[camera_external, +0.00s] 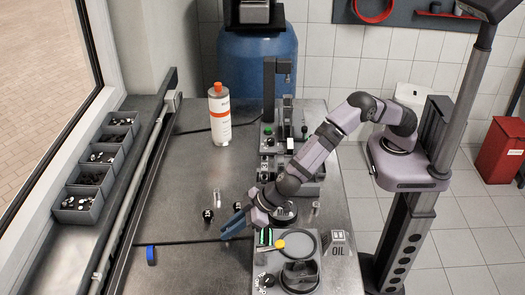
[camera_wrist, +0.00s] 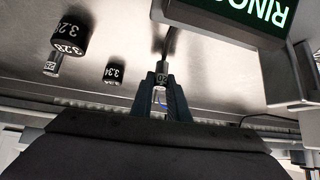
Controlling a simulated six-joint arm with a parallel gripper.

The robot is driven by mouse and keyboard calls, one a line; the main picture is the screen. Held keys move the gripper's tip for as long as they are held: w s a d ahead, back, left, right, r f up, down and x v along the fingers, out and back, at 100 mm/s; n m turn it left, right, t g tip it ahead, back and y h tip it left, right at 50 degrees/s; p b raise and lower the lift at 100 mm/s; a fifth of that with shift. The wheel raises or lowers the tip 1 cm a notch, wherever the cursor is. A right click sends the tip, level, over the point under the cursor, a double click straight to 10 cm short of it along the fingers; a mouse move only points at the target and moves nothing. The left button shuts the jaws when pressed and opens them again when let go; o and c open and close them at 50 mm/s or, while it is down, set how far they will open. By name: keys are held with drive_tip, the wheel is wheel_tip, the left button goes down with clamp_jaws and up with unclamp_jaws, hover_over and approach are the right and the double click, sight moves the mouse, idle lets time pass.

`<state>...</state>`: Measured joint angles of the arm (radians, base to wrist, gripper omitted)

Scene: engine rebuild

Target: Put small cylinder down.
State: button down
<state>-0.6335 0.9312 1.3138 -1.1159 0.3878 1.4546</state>
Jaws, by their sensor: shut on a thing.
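My gripper (camera_external: 234,224) is low over the left half of the metal table. In the wrist view, my gripper (camera_wrist: 161,92) is shut on a small cylinder (camera_wrist: 161,80) that is clear below with a dark labelled top. The held cylinder cannot be made out in the external view. Whether it touches the table is unclear. Two similar black-topped pieces, one marked 3.28 or 3.29 (camera_wrist: 70,36) and one marked 3.34 (camera_wrist: 115,73), stand apart from my fingers. A black-topped piece (camera_external: 208,214) also shows left of my gripper in the external view.
A grey fixture (camera_external: 262,283) with a green screen (camera_wrist: 232,12) is close to my gripper. A white bottle with an orange cap (camera_external: 219,115) stands farther back. A blue roll (camera_external: 151,255) lies front left. Bare table (camera_external: 185,185) lies left of my gripper.

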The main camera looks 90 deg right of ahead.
drive_tip(key=shift+f, duration=0.3)
drive_tip(key=shift+f+b, duration=0.25)
drive_tip(key=shift+b, duration=0.2)
drive_tip(key=c, duration=1.7)
unclamp_jaws()
drive_tip(key=shift+r+p, duration=0.25)
drive_tip(key=shift+p, duration=0.7)
drive_tip(key=shift+s+b, duration=0.15)
drive_tip(key=shift+b, duration=0.3)
drive_tip(key=b+v, duration=0.3)
drive_tip(key=shift+s+d+r, duration=0.1)
drive_tip(key=shift+s+r, duration=0.05)
drive_tip(key=shift+s, duration=0.15)
drive_tip(key=shift+o, duration=0.4)
drive_tip(key=shift+b+v, duration=0.5)
drive_tip(key=shift+v, duration=1.1)
